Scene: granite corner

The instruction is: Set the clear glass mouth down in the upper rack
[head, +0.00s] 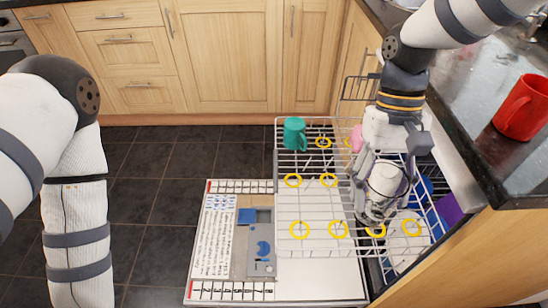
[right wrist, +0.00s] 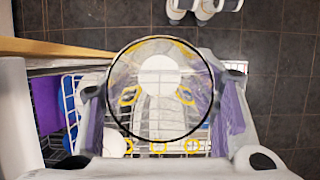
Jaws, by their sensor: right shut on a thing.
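My right gripper (head: 376,208) is over the right part of the upper rack (head: 277,180), a white wire basket with yellow rings on its floor. It is shut on the clear glass (right wrist: 160,90), whose round dark-edged outline fills the middle of the right wrist view between the two purple-padded fingers (right wrist: 160,108). Yellow rings and rack wires show through and below the glass. In the head view the fingers hide much of the glass, and I cannot tell whether it touches the rack. My left arm shows at the left, but its gripper is out of view.
A teal mug (head: 294,133) stands at the rack's back left, and a pink item (head: 356,138) is partly hidden behind my right arm. Yellow rings (head: 300,230) at the front left are empty. A red mug (head: 522,107) stands on the dark counter (head: 462,75) at right.

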